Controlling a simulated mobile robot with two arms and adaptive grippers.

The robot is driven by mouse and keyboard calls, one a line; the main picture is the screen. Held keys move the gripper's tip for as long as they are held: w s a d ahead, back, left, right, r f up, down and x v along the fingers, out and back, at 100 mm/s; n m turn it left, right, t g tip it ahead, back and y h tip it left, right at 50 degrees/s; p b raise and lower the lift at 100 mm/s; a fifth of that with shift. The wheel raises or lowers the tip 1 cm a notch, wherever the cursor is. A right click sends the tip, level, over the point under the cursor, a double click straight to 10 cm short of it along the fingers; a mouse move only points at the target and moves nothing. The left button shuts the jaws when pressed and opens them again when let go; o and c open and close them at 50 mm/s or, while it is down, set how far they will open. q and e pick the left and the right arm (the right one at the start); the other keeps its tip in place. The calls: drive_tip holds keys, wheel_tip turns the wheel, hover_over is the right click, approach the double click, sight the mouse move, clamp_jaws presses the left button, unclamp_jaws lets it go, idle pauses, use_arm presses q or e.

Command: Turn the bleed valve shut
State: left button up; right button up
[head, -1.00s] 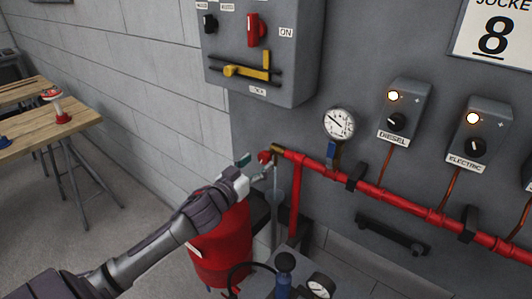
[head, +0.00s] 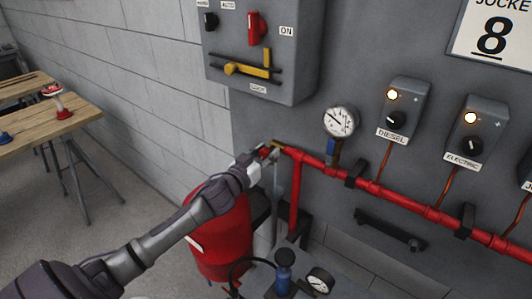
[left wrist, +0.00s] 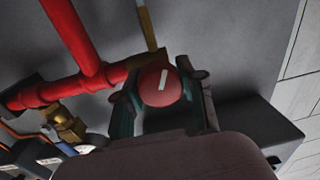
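The bleed valve's round red knob (left wrist: 160,86) with a white line mark shows in the middle of the left wrist view. In the head view the knob (head: 266,152) is mostly hidden by my gripper at the left end of the red pipe. My left gripper (head: 262,156) is at the knob. The white mark is close to upright in that view, tilted slightly. My right gripper is out of view.
The red pipe (head: 395,198) runs along the grey panel, with a pressure gauge (head: 340,121) above it. A red tank (head: 222,240) stands below my left arm. A grey cabinet (head: 290,80) hangs above. A wooden table (head: 40,125) is at the left.

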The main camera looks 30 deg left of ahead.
use_arm(q)
drive_tip(key=shift+c, duration=1.1)
